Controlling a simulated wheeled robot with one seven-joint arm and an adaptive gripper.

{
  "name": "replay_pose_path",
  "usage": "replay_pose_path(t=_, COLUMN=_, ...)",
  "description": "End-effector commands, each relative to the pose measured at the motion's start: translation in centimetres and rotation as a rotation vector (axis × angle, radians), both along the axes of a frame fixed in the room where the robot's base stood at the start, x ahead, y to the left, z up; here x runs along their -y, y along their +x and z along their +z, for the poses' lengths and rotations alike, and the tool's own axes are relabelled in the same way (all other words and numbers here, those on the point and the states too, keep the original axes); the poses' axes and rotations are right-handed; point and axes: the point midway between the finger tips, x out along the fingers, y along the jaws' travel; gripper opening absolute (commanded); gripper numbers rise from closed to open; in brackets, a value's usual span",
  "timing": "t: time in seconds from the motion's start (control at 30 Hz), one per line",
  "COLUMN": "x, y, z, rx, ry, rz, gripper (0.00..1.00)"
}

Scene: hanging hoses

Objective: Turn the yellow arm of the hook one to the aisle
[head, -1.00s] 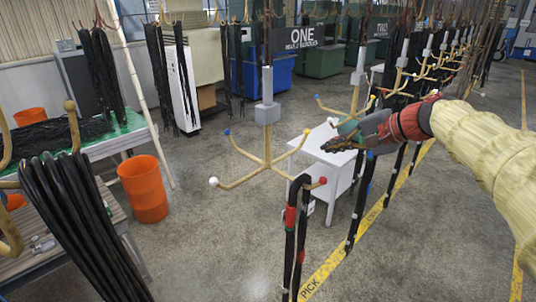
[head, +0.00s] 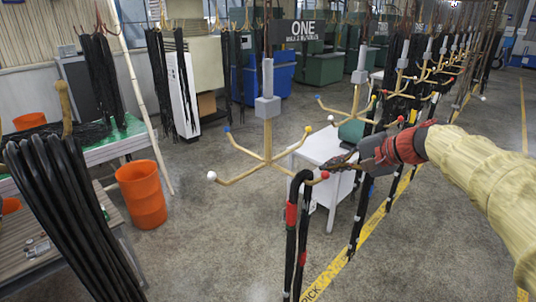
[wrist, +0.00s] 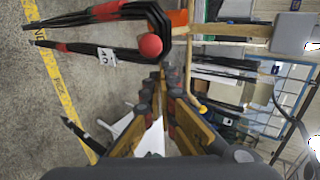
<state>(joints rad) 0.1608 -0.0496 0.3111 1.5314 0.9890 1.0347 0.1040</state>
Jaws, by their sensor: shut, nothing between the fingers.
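Hook one (head: 267,140) hangs under the ONE sign, with a grey block (head: 267,107) and several tan arms. Its yellow-tipped arm (head: 308,130) points back right, the blue tip (head: 228,129) back left and the white tip (head: 212,177) front left. The red tip (head: 324,175) is at front right, with black hoses (head: 291,230) banded in red over that arm. My gripper (head: 333,168) is shut and empty close to the red tip; contact is unclear. In the wrist view, the fingers (wrist: 163,78) lie just below the red ball (wrist: 150,45). A yellow ball (wrist: 202,111) shows right of them.
A white cabinet (head: 325,150) stands behind the hook. More hooks with hoses run back along the yellow floor line (head: 345,262). An orange bin (head: 142,195) and a bench stand left. Thick black hoses (head: 70,220) hang at front left. Floor below the hook is clear.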

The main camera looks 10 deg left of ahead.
Motion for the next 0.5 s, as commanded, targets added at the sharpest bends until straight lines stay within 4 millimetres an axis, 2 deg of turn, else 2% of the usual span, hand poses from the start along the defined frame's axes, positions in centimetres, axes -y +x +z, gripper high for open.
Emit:
replay_pose_path(t=0.03, x=0.0, y=0.0, z=-0.6, rx=0.0, ry=0.0, rz=0.0, gripper=0.0)
replay_pose_path(t=0.5, x=-1.9, y=-3.4, z=-0.4, rx=0.001, ry=-0.001, rz=0.002, gripper=0.0)
